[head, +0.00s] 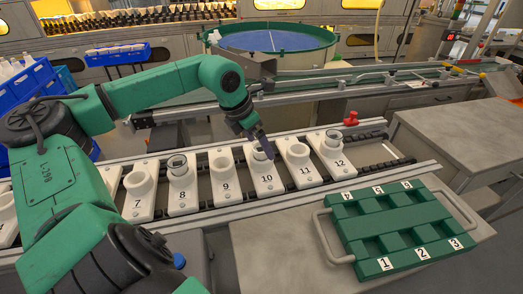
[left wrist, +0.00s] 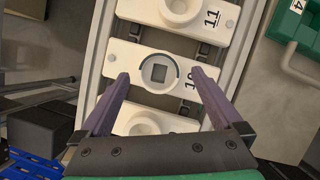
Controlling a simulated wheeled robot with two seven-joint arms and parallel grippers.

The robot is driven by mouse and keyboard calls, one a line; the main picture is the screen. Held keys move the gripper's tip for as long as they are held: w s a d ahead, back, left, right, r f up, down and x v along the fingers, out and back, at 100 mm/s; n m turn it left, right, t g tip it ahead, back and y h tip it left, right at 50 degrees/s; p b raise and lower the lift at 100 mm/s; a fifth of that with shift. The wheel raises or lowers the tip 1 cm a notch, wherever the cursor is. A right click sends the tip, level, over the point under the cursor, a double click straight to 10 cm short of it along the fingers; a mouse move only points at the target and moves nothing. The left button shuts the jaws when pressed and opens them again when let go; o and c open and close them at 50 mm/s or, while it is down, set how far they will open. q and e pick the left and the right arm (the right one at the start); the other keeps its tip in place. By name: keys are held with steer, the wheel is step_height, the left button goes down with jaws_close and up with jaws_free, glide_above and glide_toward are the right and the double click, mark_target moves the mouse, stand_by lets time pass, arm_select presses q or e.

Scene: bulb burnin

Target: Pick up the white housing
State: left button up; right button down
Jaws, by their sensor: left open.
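A white housing (left wrist: 159,73), round with a dark ring and a grey square in its middle, sits in the white holder numbered 10 (head: 268,184). In the head view the housing (head: 259,155) is partly hidden by my left gripper (head: 260,146). My left gripper is open and empty above holder 10. In the left wrist view its two purple fingers (left wrist: 160,79) reach to either side of the housing; I cannot tell how far above it they are. Similar round pieces sit in holder 8 (head: 180,198) and holder 12 (head: 338,163). My right gripper is not in view.
Holders 7 (head: 137,207), 9 (head: 226,189) and 11 (head: 303,172) stand close beside on the rail conveyor. A green tray (head: 405,227) with numbered pockets and grey handles lies on the table at the front right. A red object (head: 351,119) stands behind holder 12.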

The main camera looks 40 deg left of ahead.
arm_select(q)
steer(key=shift+w+f, duration=0.15)
steer(key=shift+f, duration=0.3)
steer(key=c, duration=1.4)
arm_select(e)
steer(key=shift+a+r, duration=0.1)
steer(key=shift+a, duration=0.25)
